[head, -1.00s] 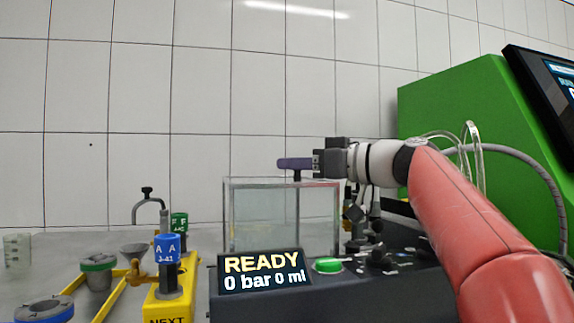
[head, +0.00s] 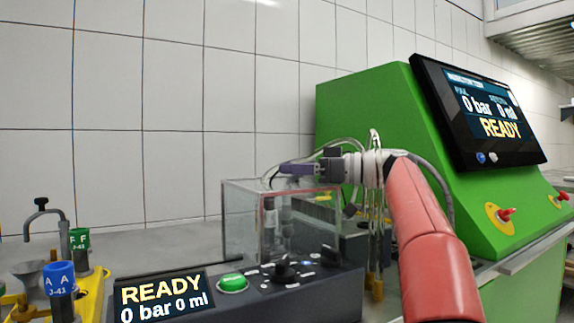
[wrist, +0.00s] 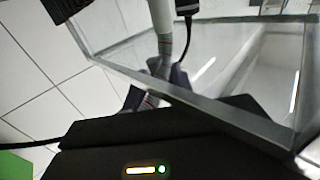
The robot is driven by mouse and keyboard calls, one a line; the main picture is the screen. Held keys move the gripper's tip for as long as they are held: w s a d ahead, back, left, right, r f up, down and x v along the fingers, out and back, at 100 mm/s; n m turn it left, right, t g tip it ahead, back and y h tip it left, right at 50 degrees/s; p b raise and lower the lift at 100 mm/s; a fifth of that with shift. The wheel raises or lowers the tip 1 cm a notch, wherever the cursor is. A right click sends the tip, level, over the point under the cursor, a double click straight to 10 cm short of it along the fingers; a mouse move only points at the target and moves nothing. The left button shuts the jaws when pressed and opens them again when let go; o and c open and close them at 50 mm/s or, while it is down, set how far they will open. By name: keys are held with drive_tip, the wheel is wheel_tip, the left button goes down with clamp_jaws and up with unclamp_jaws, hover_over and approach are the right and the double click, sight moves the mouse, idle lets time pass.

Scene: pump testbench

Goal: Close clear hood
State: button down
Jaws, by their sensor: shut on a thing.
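The clear hood (head: 240,225) is a see-through box with pale edges, standing on the dark testbench behind the green button and black knobs. A grey upright cylinder shows through its front wall. In the wrist view the hood's grey frame edge (wrist: 200,105) and clear panel run diagonally across the picture. The fingertips' contact is partly hidden, and I cannot tell whether the hood's bottom edge is fully seated.
The front display (head: 162,298) reads READY, 0 bar, 0 ml. The green button (head: 233,283) sits beside it. A green machine with a screen (head: 485,115) stands at the right. A yellow rack with blue (head: 60,280) and green capped parts stands at the left.

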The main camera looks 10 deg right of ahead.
drive_tip(key=shift+w+d, duration=0.1)
drive_tip(key=shift+d, duration=0.1)
drive_tip(key=c, duration=1.2)
unclamp_jaws()
drive_tip(key=shift+d, duration=0.1)
drive_tip(key=v, duration=0.7)
drive_tip(key=shift+d, duration=0.35)
